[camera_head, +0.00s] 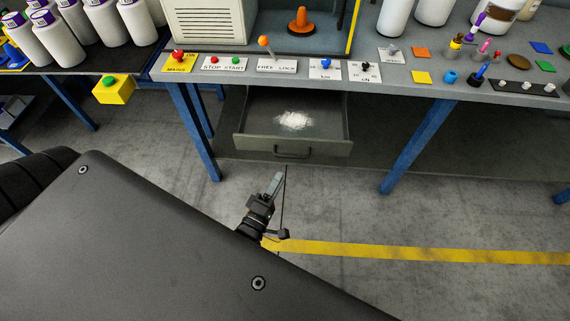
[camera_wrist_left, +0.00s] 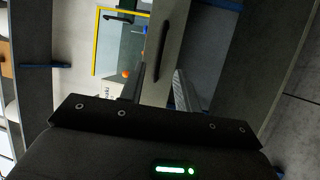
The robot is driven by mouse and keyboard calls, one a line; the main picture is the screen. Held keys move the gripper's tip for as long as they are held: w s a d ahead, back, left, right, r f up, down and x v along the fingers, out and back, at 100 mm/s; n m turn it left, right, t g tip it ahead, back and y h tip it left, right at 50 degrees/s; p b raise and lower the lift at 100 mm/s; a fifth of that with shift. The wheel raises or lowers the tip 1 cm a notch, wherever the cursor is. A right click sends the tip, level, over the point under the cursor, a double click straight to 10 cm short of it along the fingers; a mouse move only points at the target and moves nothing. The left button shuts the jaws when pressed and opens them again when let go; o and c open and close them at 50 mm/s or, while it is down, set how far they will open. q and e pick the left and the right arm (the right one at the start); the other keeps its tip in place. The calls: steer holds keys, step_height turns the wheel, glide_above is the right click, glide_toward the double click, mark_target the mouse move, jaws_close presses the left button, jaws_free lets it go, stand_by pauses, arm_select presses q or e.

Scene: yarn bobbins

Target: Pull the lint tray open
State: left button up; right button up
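The lint tray (camera_head: 255,144) is a grey drawer under the workbench. It stands out from beneath the bench top, and a patch of white lint (camera_head: 294,120) shows on its floor. Its dark bar handle (camera_head: 292,154) is on the front panel and also shows in the left wrist view (camera_wrist_left: 163,50). My left gripper (camera_head: 281,176) is just in front of the handle in the head view, apart from it. My right gripper is not in view.
The workbench top (camera_head: 372,90) carries switches, an orange-knobbed lever (camera_head: 265,44), bottles and small items. Blue legs (camera_head: 418,146) stand on both sides of the tray. A yellow box with a green button (camera_head: 114,91) hangs at left. The floor before the tray is clear.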

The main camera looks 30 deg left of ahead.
arm_select(q)
steer(key=s, duration=0.3)
steer(key=shift+f, duration=0.25)
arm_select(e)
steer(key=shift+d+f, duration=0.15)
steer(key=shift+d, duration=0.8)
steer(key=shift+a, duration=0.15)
